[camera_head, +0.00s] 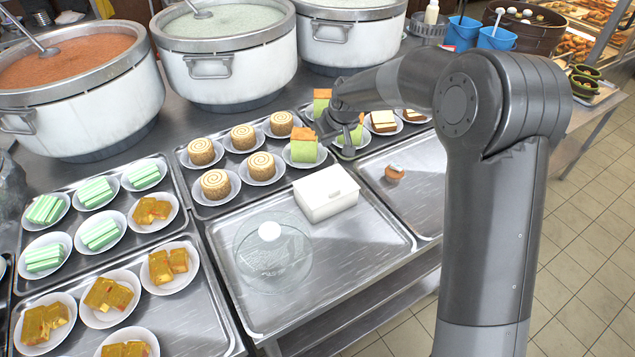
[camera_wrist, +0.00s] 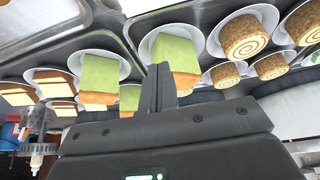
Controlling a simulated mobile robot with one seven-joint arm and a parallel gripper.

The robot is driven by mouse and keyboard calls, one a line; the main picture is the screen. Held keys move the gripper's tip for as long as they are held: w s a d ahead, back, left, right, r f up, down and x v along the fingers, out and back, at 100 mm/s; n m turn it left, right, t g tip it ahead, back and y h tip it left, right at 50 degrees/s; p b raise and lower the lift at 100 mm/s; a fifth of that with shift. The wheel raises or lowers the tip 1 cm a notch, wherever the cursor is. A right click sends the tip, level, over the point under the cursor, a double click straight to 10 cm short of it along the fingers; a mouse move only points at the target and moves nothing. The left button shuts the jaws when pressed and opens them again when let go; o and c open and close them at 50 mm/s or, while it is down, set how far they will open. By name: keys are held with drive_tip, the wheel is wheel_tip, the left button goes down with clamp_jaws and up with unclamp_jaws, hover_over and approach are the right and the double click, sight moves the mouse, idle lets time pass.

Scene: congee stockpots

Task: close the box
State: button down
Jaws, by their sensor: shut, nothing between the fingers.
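A small white box (camera_head: 326,192) sits on a metal tray in the middle of the head view. Its flat lid (camera_head: 324,183) appears down over the top, with a small tab showing; I cannot tell whether it is fully seated. My gripper (camera_head: 345,132) is behind and above the box, near the green cake pieces, and does not touch the box. In the wrist view my gripper (camera_wrist: 160,90) has its fingers together with nothing between them. The box does not show in the wrist view.
A clear glass dome (camera_head: 272,252) stands left of the box on the same tray (camera_head: 345,262). A small cupcake (camera_head: 395,173) is to the right. Plated rolls (camera_head: 215,184) and green cakes (camera_head: 304,147) lie behind. Large pots (camera_head: 228,58) line the back.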

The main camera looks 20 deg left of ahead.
drive_tip(key=shift+w+a, duration=0.3)
drive_tip(key=shift+w, duration=0.05)
drive_tip(key=shift+r, duration=0.1)
wheel_tip(320, 180, up, 8)
idle(0.7)
drive_tip(key=shift+d, duration=0.1)
drive_tip(key=s+d+r+m+t+h, duration=0.1)
drive_tip(key=s+d+r+m, duration=0.1)
drive_tip(key=s+d+r, duration=0.5)
drive_tip(key=s+d+r+m+h, duration=0.15)
drive_tip(key=s+d+r, duration=0.25)
drive_tip(key=s+d, duration=0.7)
drive_tip(key=s+d+f+m, duration=0.1)
drive_tip(key=s+d+m, duration=0.1)
drive_tip(key=s+d, duration=0.5)
drive_tip(key=s+d+f+m+t+h, duration=0.1)
drive_tip(key=s+d, duration=0.5)
drive_tip(key=s, duration=0.6)
drive_tip(key=shift+d+f+m, duration=0.4)
drive_tip(key=shift+f+m, duration=0.4)
drive_tip(key=shift+m, duration=0.45)
